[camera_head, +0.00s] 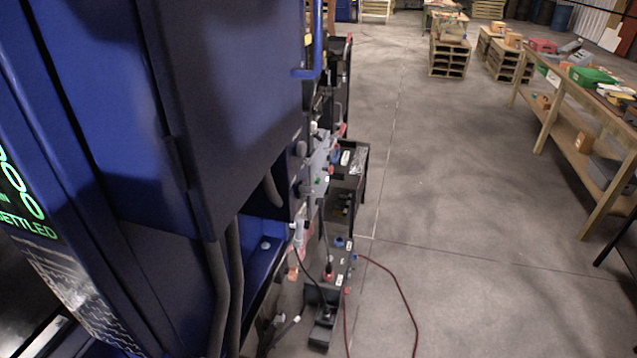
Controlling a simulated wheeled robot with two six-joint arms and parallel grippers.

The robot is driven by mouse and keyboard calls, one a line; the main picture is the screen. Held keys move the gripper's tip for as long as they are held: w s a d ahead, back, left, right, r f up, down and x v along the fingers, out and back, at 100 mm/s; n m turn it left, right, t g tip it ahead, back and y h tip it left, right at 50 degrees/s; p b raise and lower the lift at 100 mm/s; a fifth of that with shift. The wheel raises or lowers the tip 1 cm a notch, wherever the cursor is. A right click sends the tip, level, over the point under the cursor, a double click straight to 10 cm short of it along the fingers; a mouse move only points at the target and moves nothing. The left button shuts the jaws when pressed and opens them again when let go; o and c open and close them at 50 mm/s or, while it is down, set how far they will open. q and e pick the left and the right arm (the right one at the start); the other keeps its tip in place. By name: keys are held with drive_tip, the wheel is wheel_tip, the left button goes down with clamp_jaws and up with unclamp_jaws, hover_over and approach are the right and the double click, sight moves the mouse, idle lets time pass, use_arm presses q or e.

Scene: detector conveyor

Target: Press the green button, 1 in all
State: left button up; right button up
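A small green spot (318,180) shows on a grey panel (320,160) on the side of the machine, near the middle of the picture. It is too small to tell whether it is the green button. Red and white parts sit around it. Neither of my grippers is in view.
A large blue cabinet (235,90) fills the left side. Its display (25,205) shows green digits and "SETTLED". A red cable (405,300) and a dark box (323,318) lie on the floor. A wooden workbench (565,110) stands at right; the floor between is open.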

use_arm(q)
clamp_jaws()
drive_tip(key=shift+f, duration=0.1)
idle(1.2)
